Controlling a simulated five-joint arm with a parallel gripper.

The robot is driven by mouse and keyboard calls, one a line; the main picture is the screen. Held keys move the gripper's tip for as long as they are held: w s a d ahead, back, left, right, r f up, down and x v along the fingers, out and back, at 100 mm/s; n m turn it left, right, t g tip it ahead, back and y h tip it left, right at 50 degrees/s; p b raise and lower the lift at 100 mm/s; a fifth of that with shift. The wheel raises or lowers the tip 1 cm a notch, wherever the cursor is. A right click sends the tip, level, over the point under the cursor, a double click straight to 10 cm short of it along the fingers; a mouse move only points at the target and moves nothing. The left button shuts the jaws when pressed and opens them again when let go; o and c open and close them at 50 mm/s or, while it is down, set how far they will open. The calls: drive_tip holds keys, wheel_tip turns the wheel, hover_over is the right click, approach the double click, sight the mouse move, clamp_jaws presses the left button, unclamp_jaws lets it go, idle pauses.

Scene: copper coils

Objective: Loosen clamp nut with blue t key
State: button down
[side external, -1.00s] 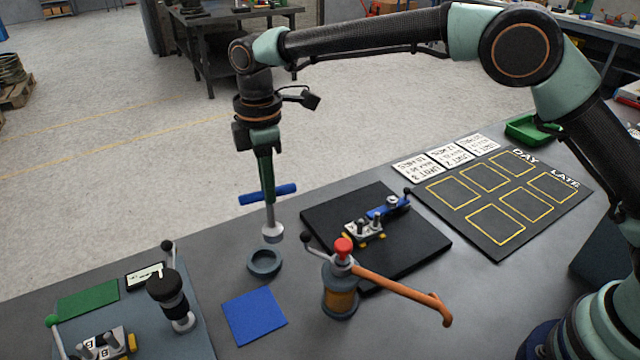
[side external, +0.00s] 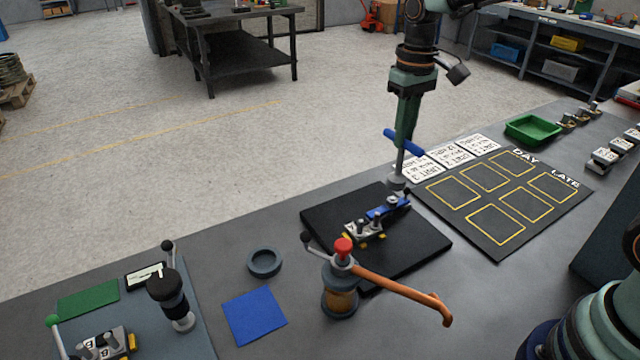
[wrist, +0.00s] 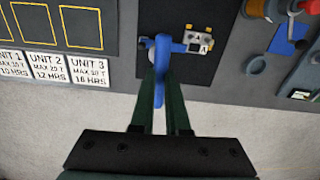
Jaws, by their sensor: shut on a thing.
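My gripper (side external: 405,135) is shut on the blue T-handle of the key (side external: 404,143). The key hangs upright, its grey shaft and wide socket end pointing down. In the side view the socket end is just above or at the far end of the blue clamp (side external: 388,208) on the black plate (side external: 420,243); I cannot tell if it touches. A metal block with yellow feet (side external: 362,232) sits at the clamp's near end. In the wrist view the blue handle (wrist: 161,62) lies between my fingers (wrist: 162,108) and covers part of the clamp. The clamp nut cannot be made out clearly.
A red-knobbed fixture with a long orange handle (side external: 395,295) stands in front of the plate. A dark ring (side external: 265,262) and a blue square (side external: 254,315) lie left. The DAY/LATE board (side external: 505,205) and white unit cards (side external: 478,146) lie right and behind.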

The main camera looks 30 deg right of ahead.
wheel_tip(320, 180, down, 2)
drive_tip(key=shift+f, duration=0.2)
drive_tip(key=shift+r, duration=0.1)
drive_tip(key=shift+a, duration=0.6)
idle(0.3)
drive_tip(key=shift+f, duration=1.45)
idle(1.0)
idle(0.3)
